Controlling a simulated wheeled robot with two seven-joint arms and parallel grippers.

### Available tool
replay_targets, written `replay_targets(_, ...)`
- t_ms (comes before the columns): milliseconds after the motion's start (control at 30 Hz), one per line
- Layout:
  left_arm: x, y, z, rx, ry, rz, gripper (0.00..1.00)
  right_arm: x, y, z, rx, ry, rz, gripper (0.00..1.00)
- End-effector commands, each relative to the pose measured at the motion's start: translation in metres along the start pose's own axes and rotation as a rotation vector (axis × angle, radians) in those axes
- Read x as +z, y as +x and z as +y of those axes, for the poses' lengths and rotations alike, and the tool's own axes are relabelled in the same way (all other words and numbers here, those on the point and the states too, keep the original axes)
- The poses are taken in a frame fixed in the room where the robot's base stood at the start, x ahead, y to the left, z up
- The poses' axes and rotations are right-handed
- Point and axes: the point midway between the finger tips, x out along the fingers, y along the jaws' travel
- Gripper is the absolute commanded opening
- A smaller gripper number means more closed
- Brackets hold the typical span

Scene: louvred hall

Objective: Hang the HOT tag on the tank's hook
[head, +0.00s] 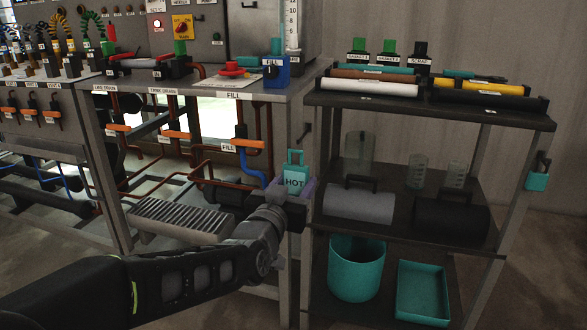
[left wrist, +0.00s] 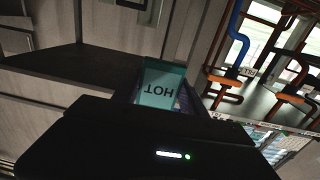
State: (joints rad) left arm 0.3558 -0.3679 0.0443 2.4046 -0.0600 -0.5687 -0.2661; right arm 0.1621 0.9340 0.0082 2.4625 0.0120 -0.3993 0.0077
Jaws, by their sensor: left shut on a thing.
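The HOT tag (head: 294,181) is a teal plate with dark letters and a loop-shaped top. My left gripper (head: 297,192) is shut on its lower part and holds it upright in front of the bench's right post. In the left wrist view the tag (left wrist: 160,88) appears upside down between the fingers. A small dark hook-like piece (head: 304,132) sticks out near that post, above and slightly right of the tag, apart from it. I cannot tell whether it is the tank's hook. A grey housing with a sight glass (head: 293,25) stands on the bench. My right gripper is not in view.
A dark shelf rack (head: 340,98) stands close right of the tag, with rolls, jars, a teal bucket (head: 356,270) and a teal tray (head: 423,290). Another teal tag-like piece (head: 537,180) hangs on its right post. Pipes and orange-handled valves (head: 250,143) lie left.

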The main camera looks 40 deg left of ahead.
Motion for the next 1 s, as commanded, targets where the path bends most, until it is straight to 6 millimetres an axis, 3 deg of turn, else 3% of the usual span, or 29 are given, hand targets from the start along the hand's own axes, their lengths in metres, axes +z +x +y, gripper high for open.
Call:
replay_targets(167,0.038,0.02,0.053,0.139,-0.001,-0.01,0.0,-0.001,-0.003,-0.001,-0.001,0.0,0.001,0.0)
replay_targets(267,0.065,0.027,0.095,0.252,-0.003,-0.011,0.0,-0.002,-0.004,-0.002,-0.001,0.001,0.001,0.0)
replay_targets(400,0.101,0.023,0.152,0.417,-0.004,-0.009,0.0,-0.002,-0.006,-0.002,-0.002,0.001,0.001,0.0)
replay_targets(533,0.122,0.013,0.192,0.534,-0.004,-0.005,0.0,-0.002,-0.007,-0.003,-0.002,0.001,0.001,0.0)
replay_targets(700,0.132,0.005,0.212,0.598,-0.002,0.0,0.0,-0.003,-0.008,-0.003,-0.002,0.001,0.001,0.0)
replay_targets(1000,0.132,0.005,0.212,0.599,-0.001,0.001,0.0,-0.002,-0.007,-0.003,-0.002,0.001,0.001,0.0)
